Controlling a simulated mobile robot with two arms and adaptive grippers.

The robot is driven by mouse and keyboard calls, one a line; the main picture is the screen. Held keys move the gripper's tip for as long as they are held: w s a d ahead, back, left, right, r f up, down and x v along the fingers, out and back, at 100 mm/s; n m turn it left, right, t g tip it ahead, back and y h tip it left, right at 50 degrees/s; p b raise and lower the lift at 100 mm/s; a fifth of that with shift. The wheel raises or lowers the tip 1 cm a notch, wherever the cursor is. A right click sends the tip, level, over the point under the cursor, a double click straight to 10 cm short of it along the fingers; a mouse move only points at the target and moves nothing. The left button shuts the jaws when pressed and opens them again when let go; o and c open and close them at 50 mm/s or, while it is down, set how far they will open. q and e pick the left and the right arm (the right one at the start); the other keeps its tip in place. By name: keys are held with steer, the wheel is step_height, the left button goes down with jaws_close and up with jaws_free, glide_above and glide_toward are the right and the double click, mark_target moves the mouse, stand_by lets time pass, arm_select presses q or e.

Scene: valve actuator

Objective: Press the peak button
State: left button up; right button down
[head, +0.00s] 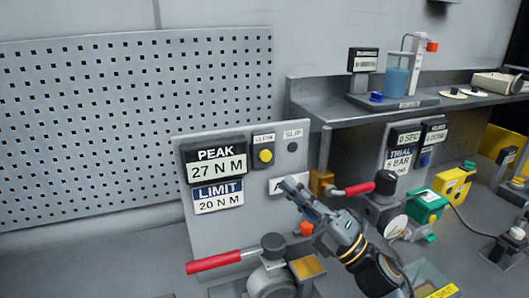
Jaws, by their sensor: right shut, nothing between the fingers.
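The grey upright panel (235,230) carries a black PEAK display (216,165) reading 27 N M. Just right of it a round yellow button (265,156) sits under a small label whose word is hard to read, perhaps CLEAR. My right gripper (291,186) is shut and empty, pointing up and left. In the picture its tips are below and right of the yellow button, over a white label (276,187) that they partly hide. I cannot tell whether the tips touch the panel. My left gripper is not in view.
A LIMIT plate (218,196) reads 20 N M. A dark round spot (292,147) is under SLIP. A red-handled lever (214,262) is lower left, another (353,189) right of my gripper. A shelf (345,113) with a beaker stands behind, right.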

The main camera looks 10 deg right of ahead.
steer(key=b, duration=0.1)
glide_toward(265, 156)
steer(key=w+a+r, duration=0.2)
steer(key=a+r, duration=0.2)
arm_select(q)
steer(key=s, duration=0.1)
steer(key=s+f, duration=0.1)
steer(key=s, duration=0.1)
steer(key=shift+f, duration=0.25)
arm_select(e)
steer(key=shift+a+r, duration=0.1)
steer(key=shift+a, duration=0.05)
arm_select(q)
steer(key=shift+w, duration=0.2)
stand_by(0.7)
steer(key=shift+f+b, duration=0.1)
steer(key=shift+b, duration=0.2)
arm_select(e)
steer(key=shift+w, duration=0.2)
